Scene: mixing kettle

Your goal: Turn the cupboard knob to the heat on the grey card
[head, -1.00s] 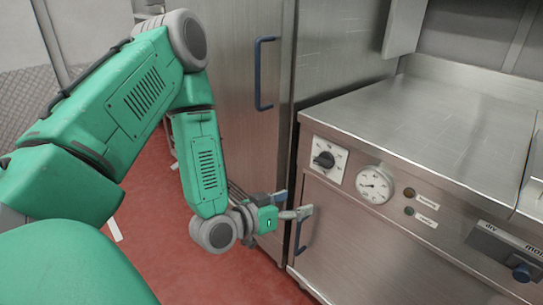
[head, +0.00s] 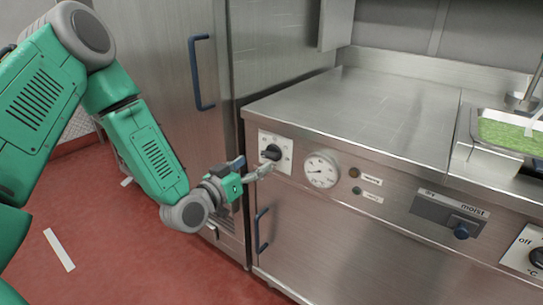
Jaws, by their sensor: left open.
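A black knob (head: 272,153) sits on a white dial plate (head: 284,141) at the upper left of the steel cupboard front. The plate's marks are too small to read. My left gripper (head: 252,167) is open just left of and below this knob, one fingertip close to it; I cannot tell whether they touch. A second dark knob (head: 537,258) on a white plate marked "off" and "°C" is cut by the right edge. No grey card can be made out. My right gripper is not in view.
A round gauge (head: 321,170), two small lamps and a slider panel (head: 448,215) reading "moist" lie to the right. A blue door handle (head: 261,231) is below the gripper. A tall steel cabinet (head: 180,90) stands behind my arm. The steel top (head: 360,110) is clear.

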